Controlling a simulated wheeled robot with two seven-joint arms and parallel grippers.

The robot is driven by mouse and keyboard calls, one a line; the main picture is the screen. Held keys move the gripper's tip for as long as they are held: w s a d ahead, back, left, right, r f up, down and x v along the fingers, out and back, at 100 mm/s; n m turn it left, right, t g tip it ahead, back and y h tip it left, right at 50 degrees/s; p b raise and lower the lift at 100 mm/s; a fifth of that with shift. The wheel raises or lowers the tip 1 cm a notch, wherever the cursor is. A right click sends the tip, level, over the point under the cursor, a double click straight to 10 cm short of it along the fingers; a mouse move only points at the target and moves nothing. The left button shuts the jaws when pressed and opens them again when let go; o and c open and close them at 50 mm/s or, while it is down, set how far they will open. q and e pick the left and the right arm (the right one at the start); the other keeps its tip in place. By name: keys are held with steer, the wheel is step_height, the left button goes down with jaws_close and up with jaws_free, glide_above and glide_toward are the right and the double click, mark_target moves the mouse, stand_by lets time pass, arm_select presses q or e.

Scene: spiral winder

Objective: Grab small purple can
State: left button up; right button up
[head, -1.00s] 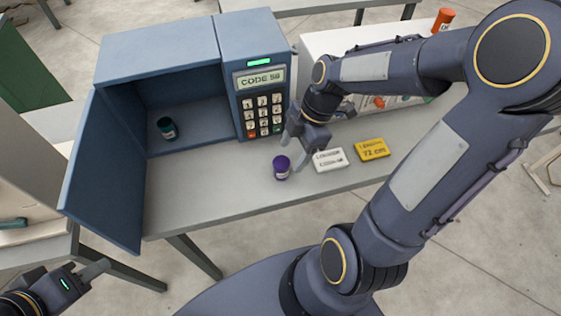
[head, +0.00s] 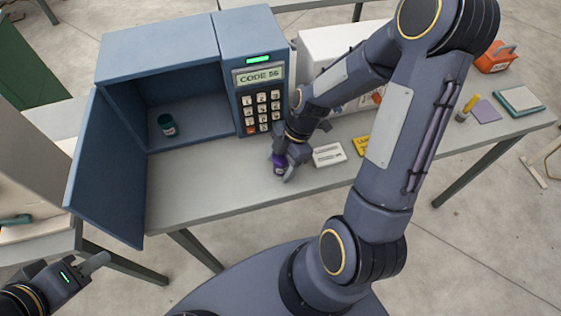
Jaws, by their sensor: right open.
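The small purple can (head: 279,162) stands on the grey table in front of the keypad of the blue cabinet. My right gripper (head: 283,172) is at the can, with its open fingers around or beside it, and hides part of it. I cannot tell whether the fingers touch it. My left gripper (head: 88,270) is at the lower left, away from the table, and its finger opening is not clear.
The blue cabinet (head: 158,50) has its door (head: 115,170) open, with a dark green can (head: 167,125) inside. The table front at left is clear.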

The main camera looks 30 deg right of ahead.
steer(key=c, duration=1.1)
steer(key=shift+r, duration=0.15)
